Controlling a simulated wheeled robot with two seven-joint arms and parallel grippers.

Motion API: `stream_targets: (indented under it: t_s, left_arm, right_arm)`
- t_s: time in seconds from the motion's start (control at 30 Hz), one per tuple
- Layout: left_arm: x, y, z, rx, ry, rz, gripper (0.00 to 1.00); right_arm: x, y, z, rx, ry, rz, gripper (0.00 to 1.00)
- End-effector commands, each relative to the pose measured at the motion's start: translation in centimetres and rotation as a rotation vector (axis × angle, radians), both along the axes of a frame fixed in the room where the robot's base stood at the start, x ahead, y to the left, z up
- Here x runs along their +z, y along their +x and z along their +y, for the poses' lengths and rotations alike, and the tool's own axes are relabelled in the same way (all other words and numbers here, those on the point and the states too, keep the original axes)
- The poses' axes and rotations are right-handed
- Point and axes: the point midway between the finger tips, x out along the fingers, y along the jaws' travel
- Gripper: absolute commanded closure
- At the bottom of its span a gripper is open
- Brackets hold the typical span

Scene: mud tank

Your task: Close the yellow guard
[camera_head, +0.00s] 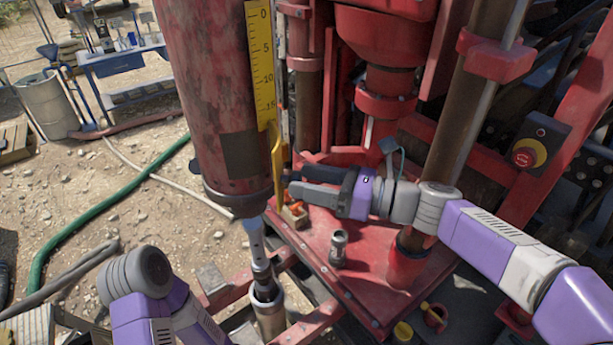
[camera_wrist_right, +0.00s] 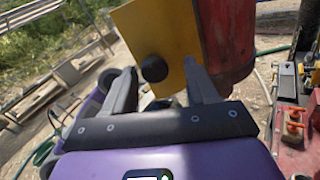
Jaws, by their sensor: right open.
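The yellow guard (camera_head: 277,165) shows nearly edge-on in the head view, beside the lower right side of the big red cylinder (camera_head: 215,90). In the right wrist view the guard (camera_wrist_right: 160,28) is a flat yellow panel with a round black knob (camera_wrist_right: 154,68). My right gripper (camera_head: 293,176) is open just right of the guard. In the wrist view its two fingers (camera_wrist_right: 160,77) point at the panel, with the knob between the tips. I cannot tell whether they touch it. My left arm enters at the bottom left; its gripper is not in view.
A yellow scale (camera_head: 262,65) runs along the red cylinder. A pipe (camera_head: 268,312) stands below the cylinder. A red platform (camera_head: 355,270) holds a small metal fitting (camera_head: 338,248). A red stop button (camera_head: 524,157) is at the right. A green hose (camera_head: 95,213) crosses open gravel at the left.

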Motion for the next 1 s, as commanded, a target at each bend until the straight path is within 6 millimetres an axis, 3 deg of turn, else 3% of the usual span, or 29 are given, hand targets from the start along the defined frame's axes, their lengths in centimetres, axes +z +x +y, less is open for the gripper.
stream_targets:
  t_s: [0.37, 0.77, 1.0]
  left_arm:
    - [0.1, -0.06, -0.02, 0.0, 0.0, 0.001, 0.57]
    - [0.1, -0.04, -0.03, 0.0, 0.0, 0.001, 0.57]
    - [0.09, -0.04, -0.02, 0.0, 0.0, 0.001, 0.57]
  right_arm:
    - [0.05, 0.27, 0.92, 0.0, 0.0, -0.001, 0.42]
    - [0.05, 0.24, 0.91, 0.001, 0.0, -0.001, 1.0]
    - [0.06, 0.22, 0.94, 0.001, 0.0, -0.002, 1.0]
